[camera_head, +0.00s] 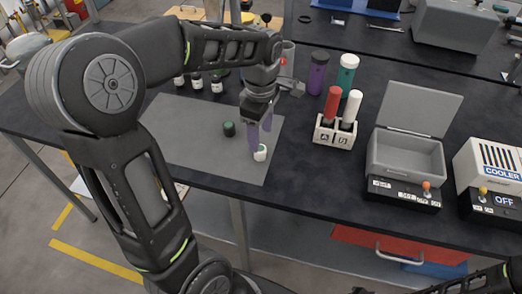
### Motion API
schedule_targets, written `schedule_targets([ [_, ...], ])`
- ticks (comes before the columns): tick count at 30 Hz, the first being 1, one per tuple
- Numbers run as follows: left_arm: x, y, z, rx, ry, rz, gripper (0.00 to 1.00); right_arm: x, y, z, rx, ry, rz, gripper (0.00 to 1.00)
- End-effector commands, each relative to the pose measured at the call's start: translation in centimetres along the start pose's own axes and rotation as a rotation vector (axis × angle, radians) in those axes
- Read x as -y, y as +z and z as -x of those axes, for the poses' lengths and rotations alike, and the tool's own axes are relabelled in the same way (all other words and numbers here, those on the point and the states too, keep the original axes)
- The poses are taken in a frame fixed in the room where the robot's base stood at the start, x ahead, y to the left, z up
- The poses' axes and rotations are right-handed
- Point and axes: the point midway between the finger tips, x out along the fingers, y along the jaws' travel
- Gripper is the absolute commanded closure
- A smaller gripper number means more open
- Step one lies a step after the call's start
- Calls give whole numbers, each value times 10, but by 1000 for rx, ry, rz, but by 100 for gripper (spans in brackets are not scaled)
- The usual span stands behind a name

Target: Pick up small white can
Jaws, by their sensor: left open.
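The small white can (260,153) stands on the grey mat (200,140) near the mat's right front part. My left gripper (260,140) points down at it, with its purple fingers apart and their tips at or just above the can. I cannot tell whether the fingers touch it. My right gripper is not in view; only part of my right arm shows at the lower right.
A small dark can with a green top (229,129) stands left of the gripper. A rack (334,135) with red and white tubes, an open grey box (405,157) and a cooler (490,165) stand to the right. Several bottles stand behind the mat.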

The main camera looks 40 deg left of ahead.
Motion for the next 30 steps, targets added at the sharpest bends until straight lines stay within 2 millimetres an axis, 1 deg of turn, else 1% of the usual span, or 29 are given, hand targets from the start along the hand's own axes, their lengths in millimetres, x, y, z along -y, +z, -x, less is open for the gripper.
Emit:
schedule_targets([
  [1,1,0,-6,0,-4,0,44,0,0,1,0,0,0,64],
  [4,1,0,-14,0,-3,1,44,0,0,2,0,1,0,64],
  [13,0,0,-16,0,-1,0,44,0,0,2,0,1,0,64],
  [16,1,0,-21,0,-2,0,44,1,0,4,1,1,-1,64],
  [20,2,-1,-37,-1,-5,-1,44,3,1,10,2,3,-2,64],
  [24,1,-1,-59,-1,-4,-1,44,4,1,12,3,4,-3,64],
  [27,1,-1,-67,0,-2,-1,44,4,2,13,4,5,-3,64],
  [30,1,-1,-68,0,0,0,44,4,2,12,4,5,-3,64],
])
